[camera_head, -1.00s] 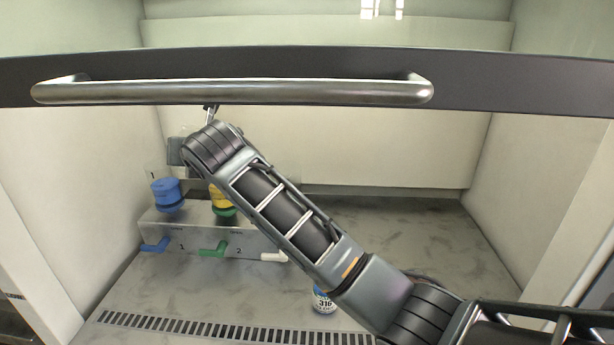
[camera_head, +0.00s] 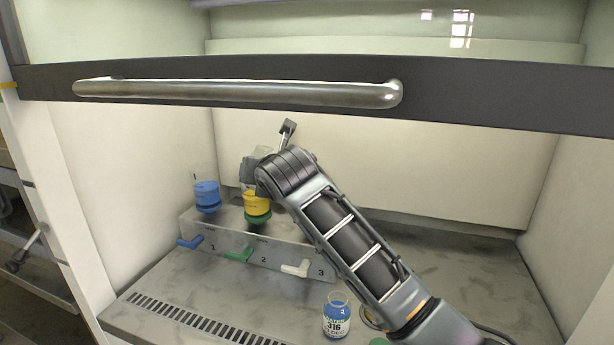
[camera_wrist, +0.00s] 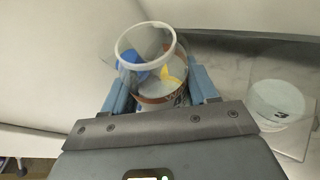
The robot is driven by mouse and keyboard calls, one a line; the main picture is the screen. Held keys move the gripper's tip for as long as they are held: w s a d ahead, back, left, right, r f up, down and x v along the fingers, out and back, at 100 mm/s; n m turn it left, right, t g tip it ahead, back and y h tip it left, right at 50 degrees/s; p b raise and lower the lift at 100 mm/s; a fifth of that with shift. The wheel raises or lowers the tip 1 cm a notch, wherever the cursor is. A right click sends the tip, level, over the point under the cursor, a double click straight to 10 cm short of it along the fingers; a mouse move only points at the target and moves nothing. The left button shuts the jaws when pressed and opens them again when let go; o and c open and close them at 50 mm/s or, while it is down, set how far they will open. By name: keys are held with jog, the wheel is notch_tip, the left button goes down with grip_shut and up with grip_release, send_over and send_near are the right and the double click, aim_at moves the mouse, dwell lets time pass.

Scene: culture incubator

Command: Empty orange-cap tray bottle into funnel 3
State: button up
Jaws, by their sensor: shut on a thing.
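My gripper (camera_wrist: 161,92) is shut on an open clear bottle (camera_wrist: 150,72) with a white and orange-brown label. The bottle's round mouth faces the wrist camera, and I see no cap on it. Blue and yellow patches show through its clear wall. In the head view my gripper is largely hidden by my wrist, beside the yellow funnel 2. The manifold (camera_head: 222,236) has numbered valves. Its funnel 3 is hidden behind my arm in the head view. In the wrist view a clear round cup marked 3 (camera_wrist: 277,98) stands right of the held bottle, apart from it.
Blue funnel 1 (camera_head: 207,194) and yellow funnel 2 (camera_head: 256,205) stand on the manifold. A bottle labelled 316 (camera_head: 337,318) with blue contents stands at front. The sash handle (camera_head: 240,93) crosses above my arm. A vent grille (camera_head: 200,325) runs along the front.

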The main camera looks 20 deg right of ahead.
jog(key=shift+d+b, duration=0.1)
jog(key=shift+b, duration=0.2)
jog(key=shift+s+d+r+m+t+y+b, duration=0.1)
jog(key=shift+d+m+t+y+b, duration=0.1)
jog(key=shift+d+m+y+b, duration=0.35)
jog(key=shift+s+d+r+m+t+y+b, duration=0.1)
jog(key=shift+d+m+t+y+b, duration=0.15)
jog(key=shift+m+b, duration=0.5)
jog(key=shift+d+r+m+t+y+b, duration=0.15)
jog(key=shift+d+r+m+y+b, duration=0.15)
jog(key=shift+d+m, duration=0.3)
jog(key=shift+d+r+m+t+y+b, duration=0.1)
jog(key=shift+d+r+m+y+b, duration=0.2)
jog(key=shift+m, duration=0.4)
jog(key=shift+d+f, duration=0.1)
jog(key=shift+d, duration=0.05)
jog(key=shift+d+r+m+t+y, duration=0.2)
jog(key=shift+r+m+t+y, duration=0.15)
jog(key=shift+m, duration=0.45)
jog(key=shift+a+r+m+t+p, duration=0.1)
jog(key=shift+r+m+t+p, duration=0.2)
jog(key=shift+r+m, duration=0.3)
jog(key=shift+r+m+t+y+p, duration=0.3)
jog(key=shift+r+m+p, duration=0.1)
jog(key=shift+m+p, duration=0.4)
jog(key=shift+r+m+t+y+p, duration=0.25)
jog(key=shift+r+m+p, duration=0.25)
jog(key=shift+m, duration=0.4)
jog(key=shift+d+f, duration=0.15)
jog(key=shift+d, duration=0.15)
